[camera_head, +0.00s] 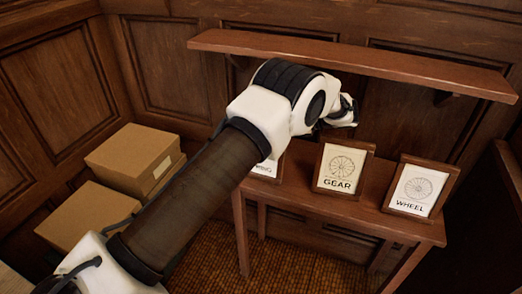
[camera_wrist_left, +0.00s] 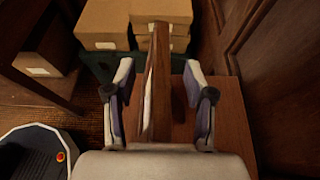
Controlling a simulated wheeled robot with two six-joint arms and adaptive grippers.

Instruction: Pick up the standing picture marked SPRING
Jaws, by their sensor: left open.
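The SPRING picture (camera_head: 264,169) stands at the left end of the small wooden table (camera_head: 320,208). In the head view my left arm hides most of it, and only the last letters of its label show. In the left wrist view a wooden-framed picture (camera_wrist_left: 162,75) stands edge-on between the fingers of my left gripper (camera_wrist_left: 160,85). Its label cannot be read there. In the head view my arm hides the fingers. My right gripper is not in view.
The GEAR picture (camera_head: 342,168) and the WHEEL picture (camera_head: 421,189) stand farther right on the table. A wooden wall shelf (camera_head: 400,66) runs above it. Cardboard boxes (camera_head: 135,158) are stacked at the left and show beyond the fingers in the left wrist view (camera_wrist_left: 103,18).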

